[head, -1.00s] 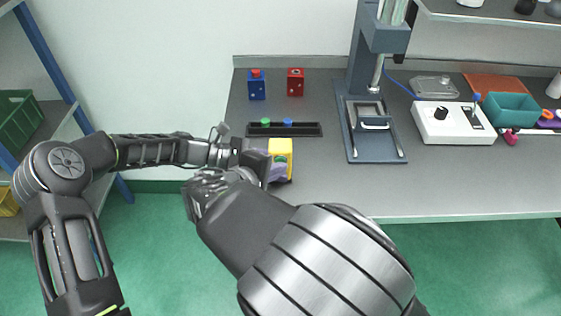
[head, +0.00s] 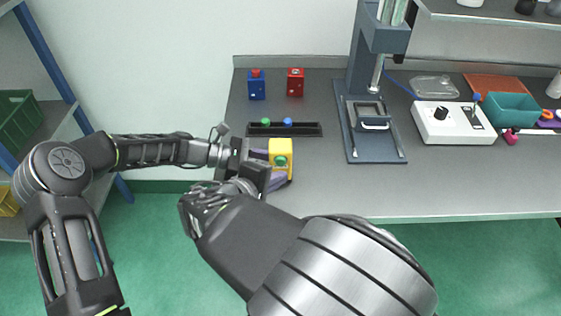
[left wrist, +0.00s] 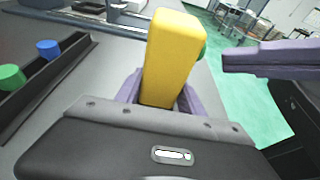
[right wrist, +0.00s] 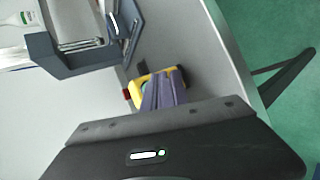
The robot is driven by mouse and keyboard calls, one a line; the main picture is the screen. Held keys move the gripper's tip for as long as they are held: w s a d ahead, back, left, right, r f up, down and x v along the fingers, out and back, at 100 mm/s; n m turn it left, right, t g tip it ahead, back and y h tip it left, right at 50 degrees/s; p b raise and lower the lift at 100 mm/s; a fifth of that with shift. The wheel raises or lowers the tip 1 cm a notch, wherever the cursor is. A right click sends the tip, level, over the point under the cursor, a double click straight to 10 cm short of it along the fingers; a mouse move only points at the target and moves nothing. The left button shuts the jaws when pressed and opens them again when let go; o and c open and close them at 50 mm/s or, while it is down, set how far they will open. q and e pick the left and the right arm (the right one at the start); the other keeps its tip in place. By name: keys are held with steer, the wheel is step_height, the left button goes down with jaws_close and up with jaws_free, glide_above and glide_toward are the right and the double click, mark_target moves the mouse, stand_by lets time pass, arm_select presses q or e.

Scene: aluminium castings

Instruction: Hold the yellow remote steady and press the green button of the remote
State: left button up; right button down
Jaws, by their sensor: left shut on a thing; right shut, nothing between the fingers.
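The yellow remote (head: 280,146) stands upright near the table's front left edge, its green button (head: 281,160) facing the front. My left gripper (left wrist: 160,95) is shut on the yellow remote (left wrist: 172,50), with one purple finger on each side. The green button (left wrist: 203,50) shows at the remote's right side in the left wrist view. My right gripper (head: 282,180) is shut and empty, just in front of the remote. In the left wrist view its purple fingertips (left wrist: 230,60) are apart from the button. In the right wrist view the fingers (right wrist: 165,88) partly cover the remote (right wrist: 139,93).
A dark tray (head: 312,130) with a green and a blue button lies behind the remote. A blue box (head: 257,88) and a red box (head: 295,86) stand farther back. A press stand (head: 357,150) and a white control box (head: 440,128) are to the right.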

steer(key=shift+s, duration=2.05)
arm_select(q)
steer(key=o, duration=1.1)
steer(key=shift+c, duration=0.2)
steer(key=shift+a, duration=0.15)
steer(key=v, duration=1.2)
